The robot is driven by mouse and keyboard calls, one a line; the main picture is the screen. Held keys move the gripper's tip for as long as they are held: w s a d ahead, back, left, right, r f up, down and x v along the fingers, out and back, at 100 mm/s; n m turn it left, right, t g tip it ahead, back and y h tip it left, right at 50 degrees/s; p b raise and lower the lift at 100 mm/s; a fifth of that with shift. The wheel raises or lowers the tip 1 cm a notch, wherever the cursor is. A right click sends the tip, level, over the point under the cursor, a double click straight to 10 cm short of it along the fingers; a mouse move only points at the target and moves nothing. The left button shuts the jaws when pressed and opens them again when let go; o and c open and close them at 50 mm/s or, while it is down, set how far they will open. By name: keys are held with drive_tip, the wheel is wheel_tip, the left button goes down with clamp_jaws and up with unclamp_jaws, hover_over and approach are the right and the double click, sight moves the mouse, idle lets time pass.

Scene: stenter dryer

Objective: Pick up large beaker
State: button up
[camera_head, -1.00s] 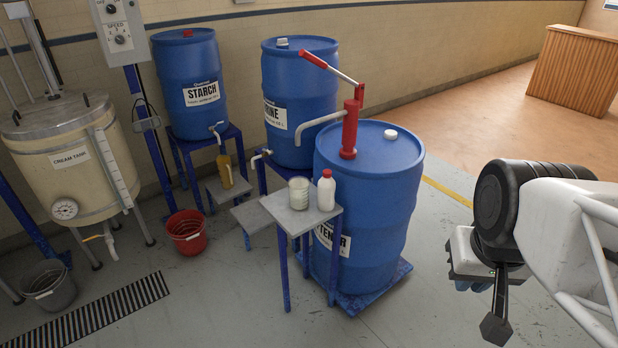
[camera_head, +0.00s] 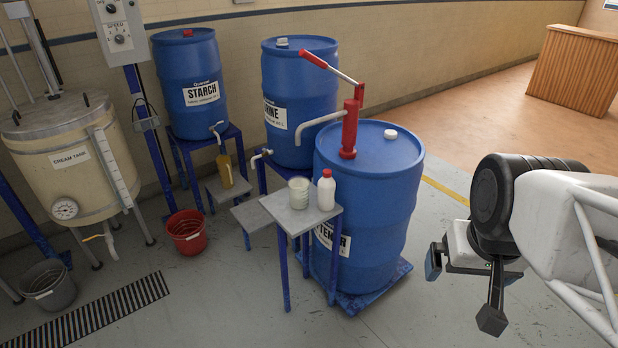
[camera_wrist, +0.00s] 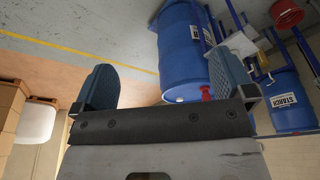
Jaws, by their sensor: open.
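The large beaker (camera_head: 299,192) is a clear glass vessel with pale contents. It stands upright on a small grey-topped table with blue legs (camera_head: 287,213), in front of the nearest blue drum. A white bottle with a red cap (camera_head: 326,190) stands just right of it. My gripper (camera_head: 432,264) is at the right of the head view, well apart from the beaker, with the drum between them. In the wrist view my gripper (camera_wrist: 160,85) shows two blue-grey fingers spread wide with nothing between them. I cannot make out the beaker clearly in the wrist view.
The near blue drum (camera_head: 370,215) carries a red hand pump (camera_head: 350,125) that rises above the table. Starch (camera_head: 190,85) and another drum (camera_head: 300,95) stand behind. A red bucket (camera_head: 187,233) and cream tank (camera_head: 70,155) are left. Floor in front is clear.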

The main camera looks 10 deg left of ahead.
drive_tip(key=w+a+f+n+t+y, duration=0.15)
drive_tip(key=w+a, duration=0.35)
drive_tip(key=w, duration=0.6)
drive_tip(key=w+a+f+t, duration=0.25)
drive_tip(key=w+a, duration=0.25)
drive_tip(key=w, duration=0.7)
drive_tip(key=w+a+f+t+y, duration=0.15)
drive_tip(key=w+a, duration=0.35)
drive_tip(key=w, duration=0.6)
drive_tip(key=w+a+f+t, duration=0.2)
drive_tip(key=w+a+f, duration=0.95)
drive_tip(key=w, duration=0.25)
drive_tip(key=t, duration=0.2)
approach(299, 181)
drive_tip(key=v, duration=0.2)
drive_tip(key=shift+w+a+r+n+h, duration=0.1)
drive_tip(key=shift+n+h, duration=0.2)
drive_tip(key=shift+n, duration=0.15)
drive_tip(key=shift+x, duration=1.3)
drive_tip(key=shift+a+x, duration=0.2)
drive_tip(key=shift+x, duration=2.4)
